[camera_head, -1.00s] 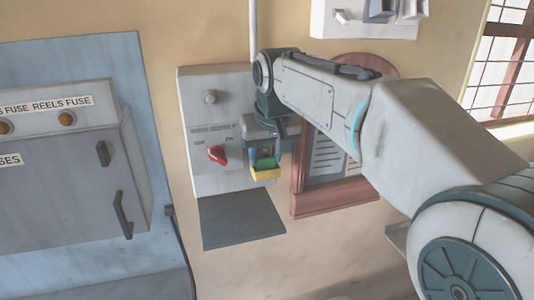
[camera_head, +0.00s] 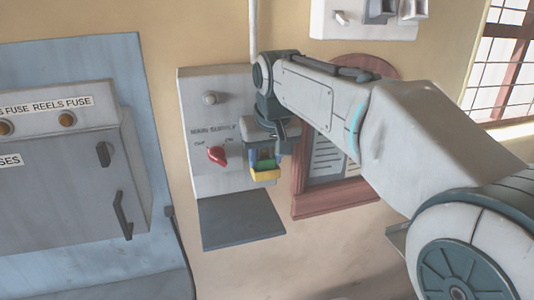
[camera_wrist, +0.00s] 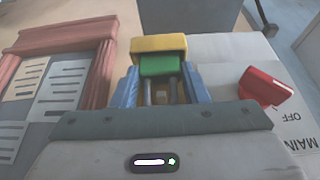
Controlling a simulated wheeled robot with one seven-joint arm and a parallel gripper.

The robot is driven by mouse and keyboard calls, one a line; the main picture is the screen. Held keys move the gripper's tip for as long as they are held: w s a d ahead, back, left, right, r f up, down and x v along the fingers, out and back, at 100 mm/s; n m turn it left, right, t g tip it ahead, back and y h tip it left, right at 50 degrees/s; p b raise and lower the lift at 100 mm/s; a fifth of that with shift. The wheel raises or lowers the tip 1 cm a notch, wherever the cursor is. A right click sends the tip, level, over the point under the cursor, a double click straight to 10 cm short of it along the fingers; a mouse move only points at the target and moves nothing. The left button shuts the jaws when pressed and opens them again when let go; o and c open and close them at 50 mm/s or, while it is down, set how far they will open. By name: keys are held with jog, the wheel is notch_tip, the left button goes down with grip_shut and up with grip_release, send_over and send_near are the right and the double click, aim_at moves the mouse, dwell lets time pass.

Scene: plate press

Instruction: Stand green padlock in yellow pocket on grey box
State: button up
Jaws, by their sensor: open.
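The yellow pocket (camera_head: 265,174) is on the right lower front of the grey box (camera_head: 230,185). It also shows at the top middle of the wrist view (camera_wrist: 158,44). The green padlock (camera_wrist: 162,65) is at the pocket, its body partly behind the yellow wall, with grey shackle bars pointing towards my wrist. In the head view only a small green patch of the padlock (camera_head: 264,162) shows above the yellow. My gripper (camera_wrist: 161,76) is open, with one blue finger on each side of the padlock. How deep the padlock sits is hidden.
A red switch handle (camera_head: 217,155) sticks out from the box left of my gripper. A dark shelf (camera_head: 240,222) lies below the box. A red-framed notice board (camera_head: 328,190) hangs close on the right. A grey fuse cabinet (camera_head: 65,170) stands at the left.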

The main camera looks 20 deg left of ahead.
jog(key=shift+o, duration=0.3)
jog(key=v, duration=1.2)
jog(key=shift+d+r, duration=0.1)
jog(key=shift+d, duration=0.1)
jog(key=d+f+m, duration=0.2)
jog(key=d+f, duration=0.4)
jog(key=d, duration=0.4)
jog(key=s+d+f+m+h, duration=0.1)
jog(key=s+d+f+m, duration=0.1)
jog(key=s+d+f, duration=0.6)
jog(key=s+d+f+m+h, duration=0.1)
jog(key=s+d+f+m, duration=0.1)
jog(key=s+d+f, duration=0.5)
notch_tip(320, 180, down, 6)
jog(key=shift+s+d+f+g, duration=0.1)
jog(key=shift+s+d+g, duration=0.3)
jog(key=shift+d, duration=0.8)
